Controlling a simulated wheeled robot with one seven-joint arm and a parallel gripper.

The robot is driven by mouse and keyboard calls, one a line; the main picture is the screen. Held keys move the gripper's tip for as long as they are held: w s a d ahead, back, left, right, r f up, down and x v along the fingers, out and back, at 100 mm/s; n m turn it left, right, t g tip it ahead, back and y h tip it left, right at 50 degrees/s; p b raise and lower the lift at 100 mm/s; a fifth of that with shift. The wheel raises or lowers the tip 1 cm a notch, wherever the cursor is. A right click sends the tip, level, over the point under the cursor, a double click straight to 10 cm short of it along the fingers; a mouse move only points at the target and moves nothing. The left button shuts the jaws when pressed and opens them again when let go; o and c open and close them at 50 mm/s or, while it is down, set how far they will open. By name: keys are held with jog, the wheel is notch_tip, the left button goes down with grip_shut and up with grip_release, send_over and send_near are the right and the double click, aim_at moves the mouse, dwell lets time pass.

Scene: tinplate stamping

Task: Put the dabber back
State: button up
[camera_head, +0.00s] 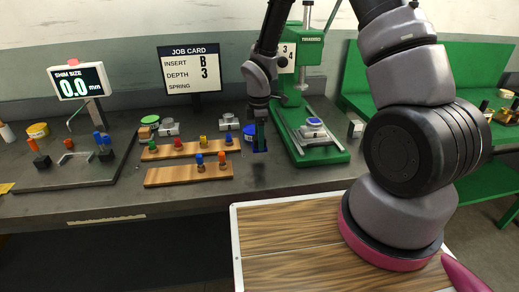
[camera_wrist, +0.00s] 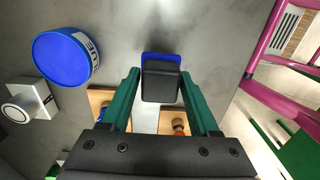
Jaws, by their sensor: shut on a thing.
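My gripper (camera_head: 260,143) hangs upright above the dark bench, between the wooden pin boards and the green press. In the wrist view my gripper (camera_wrist: 162,80) has its two green fingers shut on the dabber (camera_wrist: 161,84), a black block with a blue part showing at its far edge. In the head view the held dabber is too small and dark to make out. A blue round tin (camera_wrist: 66,58), lettered BLUE, stands beside the gripper on the bench; it is partly hidden behind the gripper in the head view (camera_head: 249,132).
Left of the gripper are two wooden boards (camera_head: 165,176) with coloured pins. The green press (camera_head: 318,154) stands close on the right. An orange-handled dabber (camera_head: 36,150) and a blue-handled one (camera_head: 101,142) stand at the left by the shim display (camera_head: 80,82). Bare bench lies in front.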

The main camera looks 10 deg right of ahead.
jog(key=shift+f, duration=1.85)
jog(key=shift+f, duration=0.2)
jog(key=o, duration=1.3)
jog(key=shift+r, duration=0.1)
